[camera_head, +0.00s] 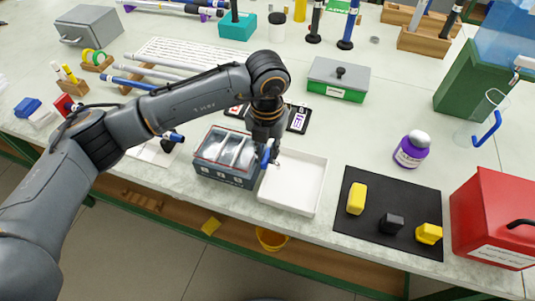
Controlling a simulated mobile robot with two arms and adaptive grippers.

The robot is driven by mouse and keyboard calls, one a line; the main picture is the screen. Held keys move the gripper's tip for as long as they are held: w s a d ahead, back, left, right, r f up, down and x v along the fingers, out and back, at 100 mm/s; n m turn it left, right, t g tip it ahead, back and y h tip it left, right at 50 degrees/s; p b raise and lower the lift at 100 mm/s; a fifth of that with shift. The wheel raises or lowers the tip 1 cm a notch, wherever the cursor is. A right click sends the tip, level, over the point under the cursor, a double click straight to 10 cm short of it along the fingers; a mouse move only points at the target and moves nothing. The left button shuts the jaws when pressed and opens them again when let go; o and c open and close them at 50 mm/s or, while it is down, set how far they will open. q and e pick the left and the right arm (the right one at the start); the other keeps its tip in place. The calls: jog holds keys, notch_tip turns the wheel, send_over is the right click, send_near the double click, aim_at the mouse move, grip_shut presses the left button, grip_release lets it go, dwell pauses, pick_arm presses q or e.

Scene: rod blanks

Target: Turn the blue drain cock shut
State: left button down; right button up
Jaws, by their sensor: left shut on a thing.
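My left gripper (267,145) points down between a grey compartment box and a white tray. It is shut on a small blue piece (265,157) at the box's right edge. The fingers partly hide this piece, and I cannot tell whether it is the drain cock or a loose part. A clear bluish tank (507,38) stands on a green stand (470,85) at the right edge. A small pale tap (521,62) shows at its front, cut by the frame; I make out no blue handle on it. My right gripper is not in view.
The compartment box (226,176) and white tray (292,182) sit side by side. A clear jug with a blue handle (487,130) stands below the tap. A purple bottle (411,150), black mat (379,237) and red box (493,215) occupy the right.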

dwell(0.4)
pick_arm(q)
jog(key=c, duration=1.3)
grip_release()
